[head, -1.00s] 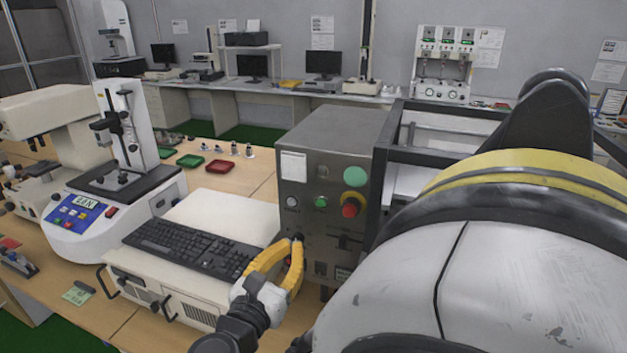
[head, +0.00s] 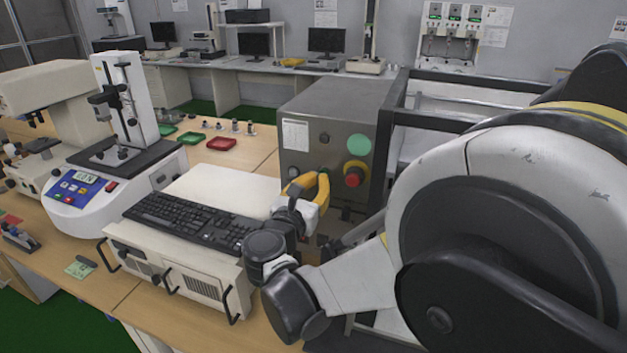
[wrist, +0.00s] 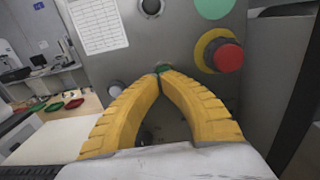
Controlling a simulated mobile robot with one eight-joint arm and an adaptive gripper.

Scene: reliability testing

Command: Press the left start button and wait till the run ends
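A grey metal control box (head: 335,110) stands on the bench in the head view. A small green button (wrist: 163,68) on its front panel shows just past my fingertips in the wrist view, partly hidden by them. A pale round button (wrist: 115,89) is to the left of the green one. My gripper (wrist: 160,77) has its yellow fingers brought together at the tips with nothing between them. In the head view my gripper (head: 323,176) is in front of the panel and largely covers the buttons. I cannot tell whether the tips touch the green button.
A red emergency stop knob on a yellow ring (wrist: 226,56) is to the right of my fingertips. A large green disc (head: 359,145) is above it. A keyboard (head: 190,220) lies on a cream unit at left. A dark frame (head: 455,116) stands to the box's right.

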